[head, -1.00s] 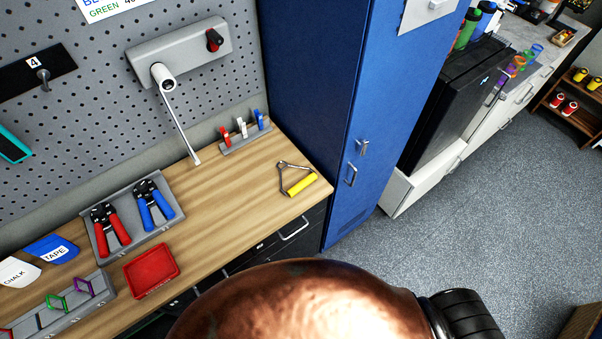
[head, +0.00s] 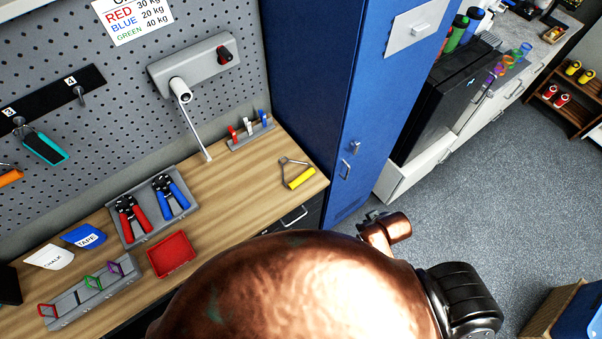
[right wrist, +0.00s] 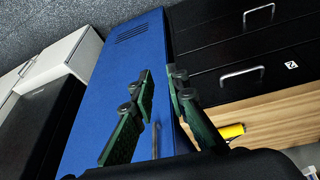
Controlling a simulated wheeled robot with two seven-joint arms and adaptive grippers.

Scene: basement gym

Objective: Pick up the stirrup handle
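The stirrup handle (head: 299,178) has a yellow grip and a thin grey metal bracket. It lies on the wooden workbench (head: 222,196) near its right end, beside the blue locker. In the right wrist view its yellow grip (right wrist: 232,131) shows at the lower right, partly hidden behind a finger. In the head view my copper arm covers the lower middle, and the right fingers cannot be made out. My left gripper is in neither view.
The blue locker (head: 330,95) stands right of the bench. A tool tray (head: 150,236) with red and blue pliers, a red tray (head: 172,254) and a small clip rack (head: 252,135) sit on the bench. A crank arm (head: 196,130) hangs from the pegboard. Bare wood surrounds the handle.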

